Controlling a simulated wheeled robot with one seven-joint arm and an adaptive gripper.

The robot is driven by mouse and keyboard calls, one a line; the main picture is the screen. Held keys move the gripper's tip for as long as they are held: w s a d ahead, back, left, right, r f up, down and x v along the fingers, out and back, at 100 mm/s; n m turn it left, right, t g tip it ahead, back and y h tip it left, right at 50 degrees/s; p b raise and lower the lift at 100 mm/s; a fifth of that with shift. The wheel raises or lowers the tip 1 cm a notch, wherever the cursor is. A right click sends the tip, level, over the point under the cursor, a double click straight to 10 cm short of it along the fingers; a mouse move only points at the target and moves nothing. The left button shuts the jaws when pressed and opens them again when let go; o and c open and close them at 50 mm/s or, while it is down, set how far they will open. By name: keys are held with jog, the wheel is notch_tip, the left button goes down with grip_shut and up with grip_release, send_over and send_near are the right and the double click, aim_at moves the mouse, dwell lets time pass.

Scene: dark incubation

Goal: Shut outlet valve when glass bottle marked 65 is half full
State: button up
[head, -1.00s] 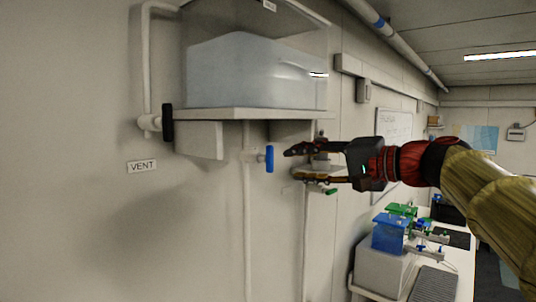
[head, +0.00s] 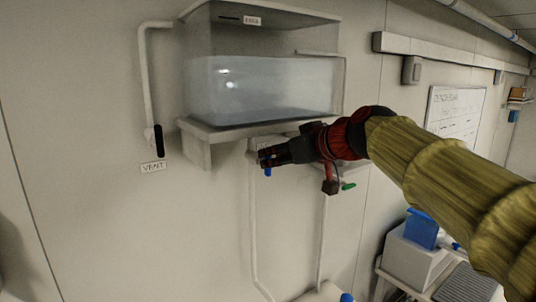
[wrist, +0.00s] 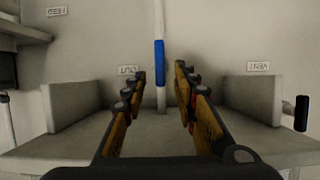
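The outlet valve's blue handle (head: 268,171) is on a white pipe under the clear tank (head: 265,90). In the wrist view the blue handle (wrist: 159,50) lies in line with the pipe, beside a label reading OUT (wrist: 127,71). My gripper (head: 264,158) is at the handle and partly covers it. In the wrist view my gripper (wrist: 161,72) is open, a finger on each side of the handle's line, with visible gaps. I cannot tell whether the handle is fully between the fingertips. No bottle marked 65 can be made out.
A black vent handle (head: 159,141) is left of the tank above the VENT label (head: 153,167). The tank's shelf (head: 225,131) is just above my gripper. A green handle (head: 348,186) is to the right. A bench with blue equipment (head: 422,230) stands lower right.

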aim_at(270, 157)
jog(key=shift+p+x, duration=0.3)
jog(key=shift+x, duration=1.55)
jog(key=shift+c, duration=0.4)
grip_shut()
